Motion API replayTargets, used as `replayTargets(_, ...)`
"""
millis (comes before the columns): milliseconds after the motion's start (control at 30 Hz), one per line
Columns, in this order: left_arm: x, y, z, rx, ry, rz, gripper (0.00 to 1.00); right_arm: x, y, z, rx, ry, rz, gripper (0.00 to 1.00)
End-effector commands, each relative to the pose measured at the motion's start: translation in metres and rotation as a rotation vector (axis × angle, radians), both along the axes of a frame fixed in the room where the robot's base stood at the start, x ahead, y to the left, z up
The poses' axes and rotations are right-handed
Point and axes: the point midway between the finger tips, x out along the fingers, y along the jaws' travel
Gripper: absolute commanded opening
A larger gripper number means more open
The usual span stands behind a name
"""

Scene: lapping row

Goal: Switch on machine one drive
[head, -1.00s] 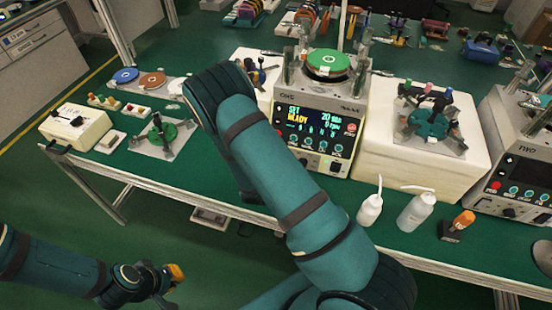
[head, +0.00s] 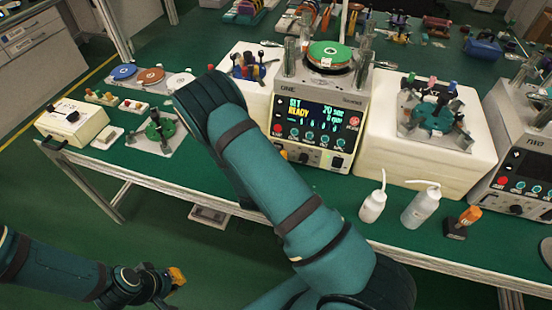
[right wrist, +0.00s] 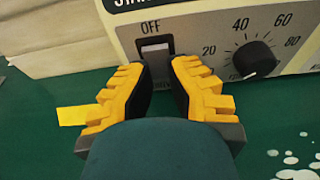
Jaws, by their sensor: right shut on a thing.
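Machine one (head: 346,85), marked ONE, stands mid-table with a lit display (head: 313,113) that reads SET and READY. My right arm hides part of its lower left front. In the right wrist view, a rocker switch (right wrist: 155,46) sits under the word OFF, left of a black dial (right wrist: 253,58) with a numbered scale. My right gripper (right wrist: 160,70) has its yellow fingers on either side of the switch, closed on it. In the head view only a bit of its yellow shows beside the machine. My left gripper (head: 177,277) hangs low, away from the table; its finger gap is unclear.
White blocks (head: 425,150) flank machine one. A control box (head: 72,122) and a green fixture (head: 160,128) are at the left. Machine two (head: 520,150) is at the right.

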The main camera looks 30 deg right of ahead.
Motion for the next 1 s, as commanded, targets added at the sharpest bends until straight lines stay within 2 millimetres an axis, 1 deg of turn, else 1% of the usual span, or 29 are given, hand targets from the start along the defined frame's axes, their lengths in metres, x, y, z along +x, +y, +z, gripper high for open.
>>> replayTargets(33, 0.0008, 0.0002, -0.0078, 0.000, -0.002, 0.000, 0.00, 0.0012, -0.0015, -0.0035, -0.022, -0.019, -0.001, 0.00)
replayTargets(100, 0.0015, 0.0003, -0.0106, 0.000, -0.003, 0.000, 0.00, 0.0013, -0.0014, -0.0023, -0.043, -0.037, -0.001, 0.00)
replayTargets(467, 0.0022, 0.0003, -0.0100, 0.001, -0.005, 0.001, 0.00, 0.0016, -0.0017, 0.0014, -0.058, -0.052, -0.001, 0.00)
replayTargets(500, 0.0022, 0.0003, -0.0100, 0.001, -0.005, 0.001, 0.00, 0.0016, -0.0017, 0.0014, -0.058, -0.052, -0.001, 0.28)
replayTargets(567, 0.0022, 0.0003, -0.0100, 0.001, -0.005, 0.001, 0.00, 0.0015, -0.0016, 0.0013, -0.058, -0.052, -0.001, 0.49)
replayTargets(600, 0.0022, 0.0003, -0.0100, 0.001, -0.005, 0.001, 0.00, 0.0013, -0.0014, 0.0010, -0.057, -0.051, -0.001, 0.53)
replayTargets(867, 0.0022, 0.0002, -0.0101, 0.001, -0.005, 0.001, 0.00, 0.0006, -0.0004, 0.0001, -0.056, -0.049, 0.000, 0.53)
replayTargets(1000, 0.0022, 0.0002, -0.0101, 0.001, -0.005, 0.001, 0.00, -0.0041, 0.0058, 0.0008, -0.054, -0.048, 0.001, 0.53)
